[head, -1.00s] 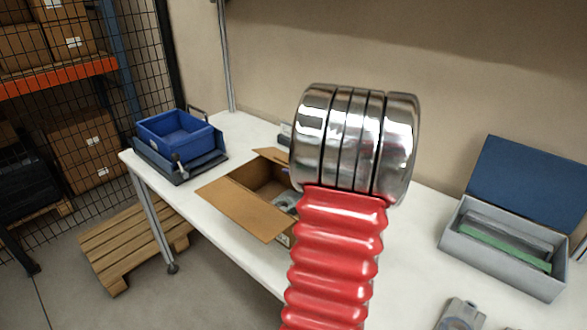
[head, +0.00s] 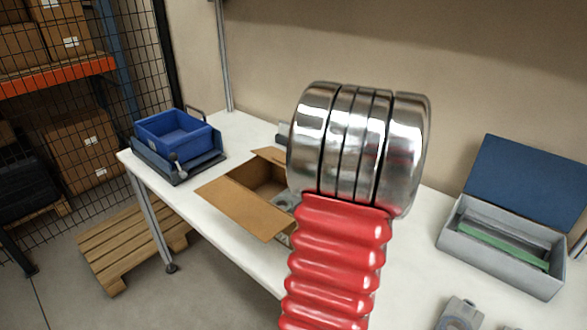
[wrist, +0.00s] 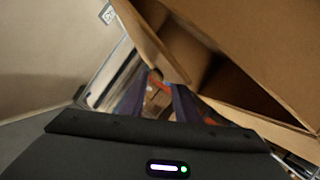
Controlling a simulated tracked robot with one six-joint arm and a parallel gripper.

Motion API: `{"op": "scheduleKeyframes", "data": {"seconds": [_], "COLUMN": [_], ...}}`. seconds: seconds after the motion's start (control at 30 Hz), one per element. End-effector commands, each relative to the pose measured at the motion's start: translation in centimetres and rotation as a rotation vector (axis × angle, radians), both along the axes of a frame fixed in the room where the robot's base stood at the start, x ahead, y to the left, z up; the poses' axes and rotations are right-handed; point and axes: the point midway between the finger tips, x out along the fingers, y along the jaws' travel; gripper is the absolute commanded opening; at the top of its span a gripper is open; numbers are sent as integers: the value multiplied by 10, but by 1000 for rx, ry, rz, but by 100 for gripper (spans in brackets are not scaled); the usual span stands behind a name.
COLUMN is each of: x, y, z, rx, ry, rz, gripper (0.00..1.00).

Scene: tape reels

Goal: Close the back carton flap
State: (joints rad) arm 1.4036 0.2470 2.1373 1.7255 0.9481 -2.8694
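The open cardboard carton (head: 240,208) stands on the white table, left of my arm in the head view. A wide flap slopes outward on its near side. The back flap (head: 270,155) shows only as a short piece raised at the far edge; my arm hides the carton's right part. In the wrist view, brown carton panels (wrist: 245,45) fill the upper right, close to the camera; I cannot tell which flap each one is. I see no contact. The head view hides the gripper.
A blue bin (head: 173,135) in a dark tray stands at the table's left end. A grey box (head: 500,262) with a raised blue lid is at the right, with a small grey device (head: 459,313) in front. The wall (head: 440,80) lies behind the table.

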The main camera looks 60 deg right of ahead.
Motion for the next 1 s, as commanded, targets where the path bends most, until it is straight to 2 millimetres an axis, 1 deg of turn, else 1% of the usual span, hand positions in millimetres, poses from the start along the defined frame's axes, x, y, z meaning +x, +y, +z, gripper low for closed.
{"op": "scheduleKeyframes", "data": {"seconds": [0.03, 0.2, 0.4, 0.53, 0.7, 1.0], "x": [-10, -35, -64, -79, -90, -92], "y": [2, 13, 24, 31, 36, 37], "z": [4, 14, 24, 29, 33, 34], "rx": [-2, -2, 0, 1, 3, 3], "ry": [-1, 0, 1, 2, 2, 1], "rz": [-5, -4, -5, -5, -2, -1], "gripper": [29, 29, 29, 29, 29, 29]}}
